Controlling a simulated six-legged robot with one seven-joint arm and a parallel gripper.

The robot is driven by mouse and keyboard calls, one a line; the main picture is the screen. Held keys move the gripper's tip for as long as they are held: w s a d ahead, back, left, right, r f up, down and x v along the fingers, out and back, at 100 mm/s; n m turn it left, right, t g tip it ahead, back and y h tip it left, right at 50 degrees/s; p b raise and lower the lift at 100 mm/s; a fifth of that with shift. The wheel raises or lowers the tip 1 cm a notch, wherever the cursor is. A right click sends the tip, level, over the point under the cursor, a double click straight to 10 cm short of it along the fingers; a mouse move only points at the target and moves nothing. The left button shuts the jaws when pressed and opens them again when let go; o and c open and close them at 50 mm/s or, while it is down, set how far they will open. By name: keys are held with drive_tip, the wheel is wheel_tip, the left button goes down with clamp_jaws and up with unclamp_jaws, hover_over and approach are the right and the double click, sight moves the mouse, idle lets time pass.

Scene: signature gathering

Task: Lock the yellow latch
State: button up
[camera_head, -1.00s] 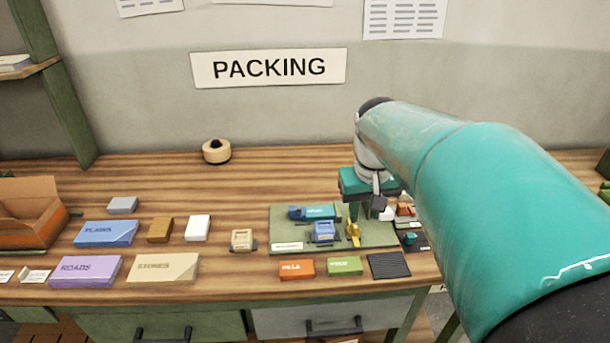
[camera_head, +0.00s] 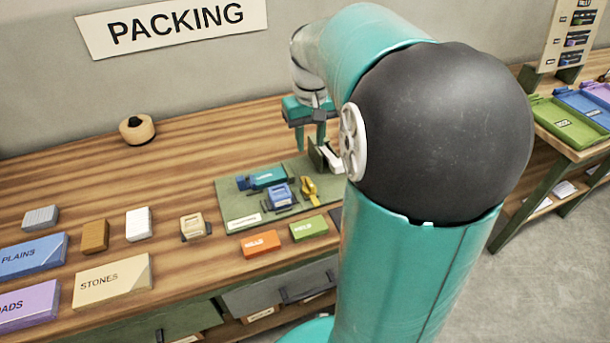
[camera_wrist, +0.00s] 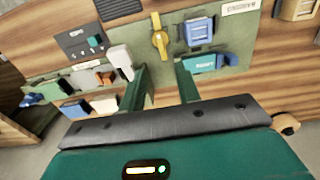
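The yellow latch (camera_head: 309,189) sits on the green board (camera_head: 240,195), right of a blue block-like part (camera_head: 279,195). In the wrist view the latch (camera_wrist: 160,42) stands upright in the picture, beyond the gap between my fingers. My gripper (camera_head: 310,146) is over the back part of the board, behind the latch and apart from it. Its two green fingers also show in the wrist view (camera_wrist: 160,72), spread with nothing between them. My arm hides the board's right end in the head view.
A teal part (camera_head: 266,178) lies on the board close to the latch. A white piece (camera_wrist: 119,59) is beside one finger in the wrist view. Orange (camera_head: 261,243) and green (camera_head: 308,228) boxes lie in front of the board.

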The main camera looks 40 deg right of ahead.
sight(310, 182)
wheel_tip(310, 182, down, 13)
drive_tip(key=shift+f, duration=0.15)
idle(0.4)
clamp_jaws()
